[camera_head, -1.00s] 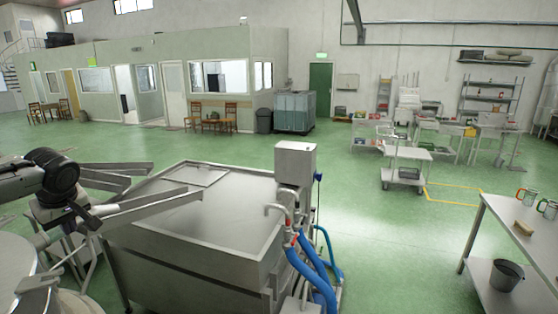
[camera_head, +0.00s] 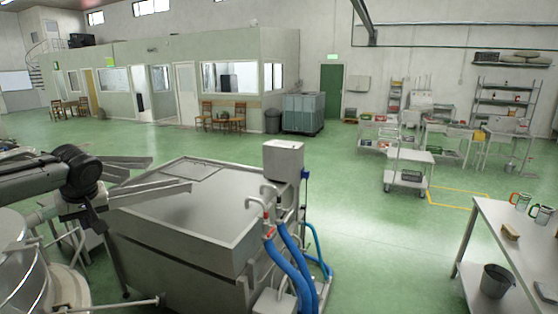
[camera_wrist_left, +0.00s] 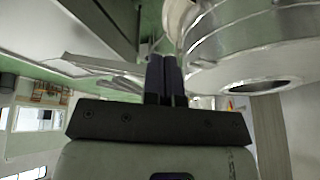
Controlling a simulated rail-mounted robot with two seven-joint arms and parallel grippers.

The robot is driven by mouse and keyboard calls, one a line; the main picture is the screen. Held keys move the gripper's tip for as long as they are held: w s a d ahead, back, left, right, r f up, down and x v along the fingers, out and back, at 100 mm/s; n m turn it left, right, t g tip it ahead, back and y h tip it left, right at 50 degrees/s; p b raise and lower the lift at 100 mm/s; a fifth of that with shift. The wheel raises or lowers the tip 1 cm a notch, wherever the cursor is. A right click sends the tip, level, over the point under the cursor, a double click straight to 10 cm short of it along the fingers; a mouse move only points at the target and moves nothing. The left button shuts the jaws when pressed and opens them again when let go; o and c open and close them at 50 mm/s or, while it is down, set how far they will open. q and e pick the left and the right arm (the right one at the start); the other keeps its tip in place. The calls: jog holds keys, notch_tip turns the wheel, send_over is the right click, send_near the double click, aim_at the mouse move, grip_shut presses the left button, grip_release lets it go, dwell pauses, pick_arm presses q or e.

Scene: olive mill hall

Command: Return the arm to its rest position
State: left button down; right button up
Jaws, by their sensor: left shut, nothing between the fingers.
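My left arm comes in from the left edge of the head view. Its left gripper (camera_head: 96,216) hangs below the dark wrist joint, in front of the large steel tank. In the left wrist view its two dark fingers (camera_wrist_left: 165,78) lie side by side, shut, with nothing held. The fingers are small and partly lost against the metal behind them in the head view. My right gripper is in neither view.
A large steel tank (camera_head: 185,225) with blue hoses (camera_head: 289,262) stands close in front. A round steel vessel (camera_head: 22,262) sits below the arm; it also shows in the left wrist view (camera_wrist_left: 250,50). A table (camera_head: 505,238) with mugs stands right. Green floor is open beyond.

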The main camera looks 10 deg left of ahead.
pick_arm(q)
jog(key=s+a+f+m+y, duration=0.5)
jog(key=s+f+m, duration=0.2)
jog(key=m, duration=0.2)
jog(key=s+a+f+m+y, duration=0.45)
jog(key=s+f+m, duration=0.3)
jog(key=m, duration=0.25)
jog(key=s+d+f+m+t+h+p, duration=0.1)
jog(key=s+d+f+h+p, duration=0.2)
jog(key=s+f, duration=1.05)
jog(key=s+d+f+n+h+p, duration=0.1)
jog(key=s+d+f+h, duration=0.1)
jog(key=s+d+f, duration=0.45)
jog(key=s+d+f+n+h, duration=0.15)
jog(key=s+d, duration=0.25)
jog(key=d, duration=0.5)
jog(key=s+d+r+n+h+p, duration=0.1)
jog(key=d+n+h+p, duration=0.2)
jog(key=d, duration=2)
jog(key=n+h, duration=0.2)
jog(key=h, duration=0.2)
jog(key=shift+s+d+r+t+p, duration=0.2)
jog(key=shift+d+t+p, duration=0.1)
jog(key=shift+d+p, duration=0.05)
